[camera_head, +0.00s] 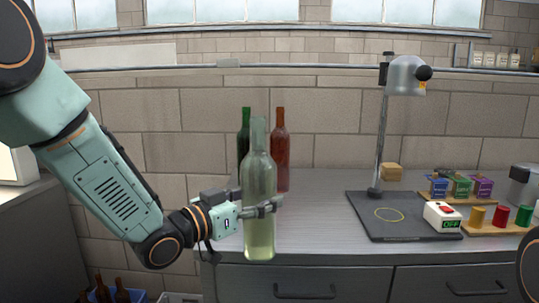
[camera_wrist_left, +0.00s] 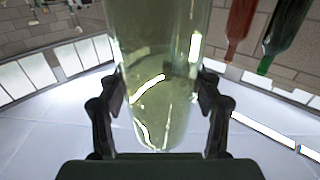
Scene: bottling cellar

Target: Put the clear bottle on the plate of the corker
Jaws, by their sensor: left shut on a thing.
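The clear bottle (camera_head: 259,170) is upright in the head view, in front of the bench's left part. My left gripper (camera_head: 262,208) is shut on its body from the left. In the left wrist view the clear bottle (camera_wrist_left: 155,75) fills the middle, between both fingers of the left gripper (camera_wrist_left: 158,108). The corker is not clearly identifiable; a dark base plate (camera_head: 390,222) with a yellow ring (camera_head: 389,214) lies to the right, with a post and a grey head (camera_head: 406,75) above it. My right gripper is not in view.
A green bottle (camera_head: 244,130) and a red-brown bottle (camera_head: 281,150) stand behind the clear one. A switch box (camera_head: 442,214) reading OFF sits at the base plate's right. Colored boxes (camera_head: 460,186) and cylinders (camera_head: 500,215) are farther right. The bench (camera_head: 322,225) between bottle and plate is clear.

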